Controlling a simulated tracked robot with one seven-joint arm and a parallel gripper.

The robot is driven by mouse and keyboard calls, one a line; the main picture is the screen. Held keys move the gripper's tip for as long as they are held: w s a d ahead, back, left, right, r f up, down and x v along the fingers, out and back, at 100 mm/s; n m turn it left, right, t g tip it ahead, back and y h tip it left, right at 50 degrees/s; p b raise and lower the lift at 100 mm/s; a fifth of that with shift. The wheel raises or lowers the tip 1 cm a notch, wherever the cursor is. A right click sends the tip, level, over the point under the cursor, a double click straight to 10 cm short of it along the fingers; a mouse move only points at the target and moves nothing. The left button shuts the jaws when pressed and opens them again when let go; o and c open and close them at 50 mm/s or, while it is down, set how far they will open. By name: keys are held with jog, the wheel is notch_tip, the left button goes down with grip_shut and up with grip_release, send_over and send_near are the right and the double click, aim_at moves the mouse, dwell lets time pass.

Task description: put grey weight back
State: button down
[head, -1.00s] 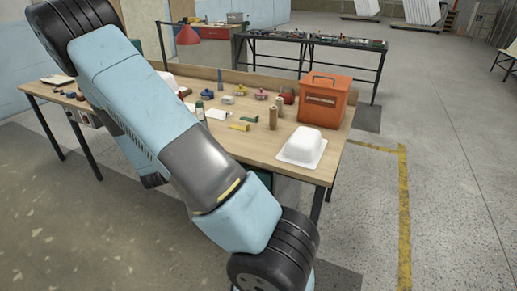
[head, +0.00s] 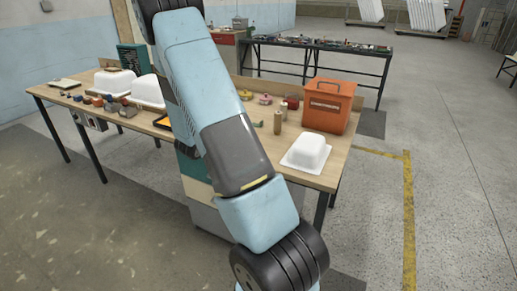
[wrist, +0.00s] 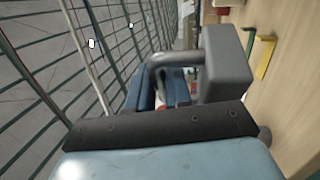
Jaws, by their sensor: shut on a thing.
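In the wrist view, a grey block-shaped weight (wrist: 228,65) with a bent bar handle is in front of my gripper (wrist: 160,82). The blue fingers of my gripper are shut on the handle, and the block sits to their right. Wooden table surface (wrist: 290,110) shows along the right of this view. In the head view, my arm crosses the picture and hides the gripper and the held weight.
The workbench (head: 327,180) holds white shells at its left and one white shell (head: 305,150) at the front right. An orange box (head: 330,105) stands behind that shell. Small coloured parts and brown cylinders sit mid-bench. A wire grid (wrist: 65,75) shows in the wrist view.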

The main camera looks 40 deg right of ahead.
jog(key=shift+s+d+f, duration=1.05)
jog(key=shift+d+f, duration=1.05)
jog(key=shift+f, duration=0.05)
jog(key=shift+s+d+f, duration=1.05)
jog(key=shift+d+f, duration=1.05)
jog(key=shift+d, duration=0.05)
jog(key=shift+s+d+f, duration=1.05)
jog(key=shift+d+f, duration=1.05)
jog(key=shift+f, duration=0.05)
jog(key=shift+f, duration=0.6)
jog(key=c, duration=1)
grip_release()
jog(key=shift+c, duration=0.2)
